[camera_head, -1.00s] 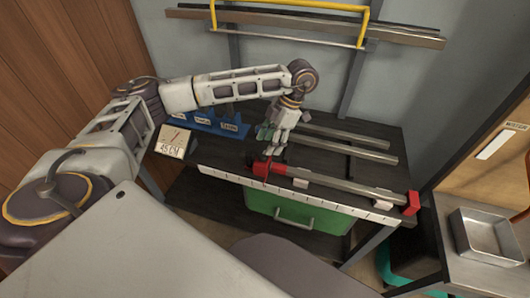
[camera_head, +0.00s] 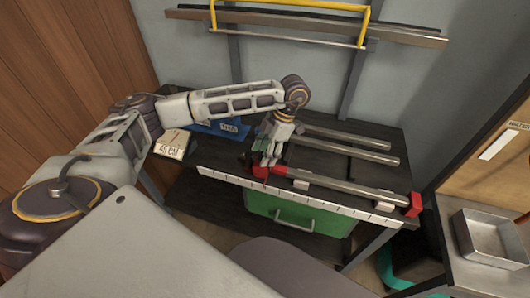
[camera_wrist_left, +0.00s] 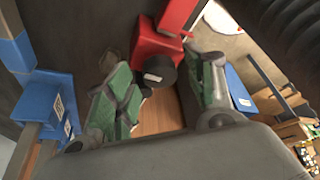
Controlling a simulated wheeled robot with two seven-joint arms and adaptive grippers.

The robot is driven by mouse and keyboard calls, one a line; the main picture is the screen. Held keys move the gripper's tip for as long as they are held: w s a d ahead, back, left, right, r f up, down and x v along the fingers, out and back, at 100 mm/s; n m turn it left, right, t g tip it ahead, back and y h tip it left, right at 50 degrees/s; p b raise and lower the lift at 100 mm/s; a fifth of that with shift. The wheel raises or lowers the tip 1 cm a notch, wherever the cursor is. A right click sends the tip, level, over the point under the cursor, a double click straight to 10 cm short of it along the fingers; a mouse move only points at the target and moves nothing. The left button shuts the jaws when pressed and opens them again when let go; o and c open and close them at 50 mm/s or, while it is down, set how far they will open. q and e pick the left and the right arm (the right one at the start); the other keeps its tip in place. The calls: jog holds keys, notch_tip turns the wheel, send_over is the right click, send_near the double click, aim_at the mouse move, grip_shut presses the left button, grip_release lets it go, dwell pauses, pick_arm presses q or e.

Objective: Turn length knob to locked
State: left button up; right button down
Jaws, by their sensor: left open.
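The knob has a small white mark and sits on a red block (camera_wrist_left: 153,42). The knob lies between the fingers, with gaps showing; I cannot tell whether either pad touches it. In the head view the red block (camera_head: 260,172) shows below the fingers, and the knob is hidden there. My right gripper is not in view.
A metal bar (camera_head: 345,188) runs right from the red parts to a red end stop (camera_head: 413,204), along a white ruler strip (camera_head: 310,200). Two more bars (camera_head: 345,140) lie behind. A blue holder (camera_head: 222,128) and a 45 CM card (camera_head: 172,144) stand left. A green drawer (camera_head: 295,217) is below.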

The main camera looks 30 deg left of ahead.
pick_arm(q)
jog(key=shift+c, duration=0.2)
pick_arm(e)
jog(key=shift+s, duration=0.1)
pick_arm(q)
jog(key=c, duration=1)
jog(key=shift+o, duration=0.2)
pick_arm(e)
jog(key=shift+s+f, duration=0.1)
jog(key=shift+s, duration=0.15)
